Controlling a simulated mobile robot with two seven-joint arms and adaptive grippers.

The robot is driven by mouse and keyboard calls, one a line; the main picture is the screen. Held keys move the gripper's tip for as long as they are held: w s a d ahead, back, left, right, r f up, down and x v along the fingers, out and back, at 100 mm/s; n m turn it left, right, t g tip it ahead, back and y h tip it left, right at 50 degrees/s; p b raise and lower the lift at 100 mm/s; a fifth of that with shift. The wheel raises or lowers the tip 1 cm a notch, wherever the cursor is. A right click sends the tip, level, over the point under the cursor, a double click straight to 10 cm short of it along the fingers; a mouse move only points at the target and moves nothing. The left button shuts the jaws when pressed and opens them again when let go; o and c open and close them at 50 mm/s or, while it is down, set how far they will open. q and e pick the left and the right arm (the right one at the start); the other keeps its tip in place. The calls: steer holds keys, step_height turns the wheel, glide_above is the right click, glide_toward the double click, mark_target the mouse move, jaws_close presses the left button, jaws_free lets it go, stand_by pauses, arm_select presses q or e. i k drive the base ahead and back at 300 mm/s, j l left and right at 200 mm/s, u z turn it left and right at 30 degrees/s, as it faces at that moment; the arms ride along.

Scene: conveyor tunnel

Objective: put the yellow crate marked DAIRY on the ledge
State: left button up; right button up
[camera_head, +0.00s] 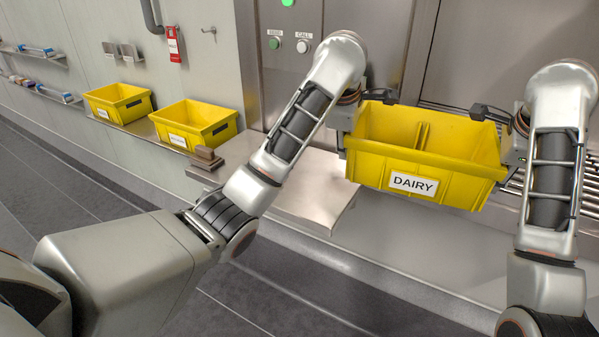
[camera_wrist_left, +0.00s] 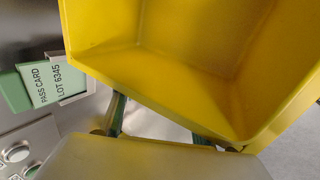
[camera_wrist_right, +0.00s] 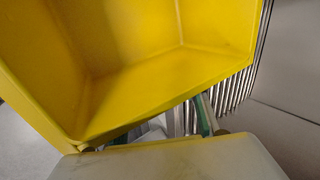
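The yellow crate marked DAIRY (camera_head: 418,160) is between my two grippers, its label facing me. It looks raised and roughly level, and its inside looks empty where visible. My left gripper (camera_head: 352,120) is at its left end and appears shut on it; the crate's wall fills the left wrist view (camera_wrist_left: 190,75). My right gripper (camera_head: 506,130) appears shut on its right end, also seen in the right wrist view (camera_wrist_right: 130,60). Fingertips are partly hidden behind the crate. A ledge (camera_head: 142,127) along the left wall bears two other yellow crates.
The other crates (camera_head: 118,102) (camera_head: 194,124) stand side by side. Rollers (camera_head: 512,184) run at the right. A panel (camera_head: 288,44) has SEND and CALL buttons. A green pass card (camera_wrist_left: 38,84) shows in the left wrist view.

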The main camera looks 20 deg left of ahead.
mark_target(300, 177)
steer(key=k+j+u, duration=0.25)
steer(key=k+j, duration=0.65)
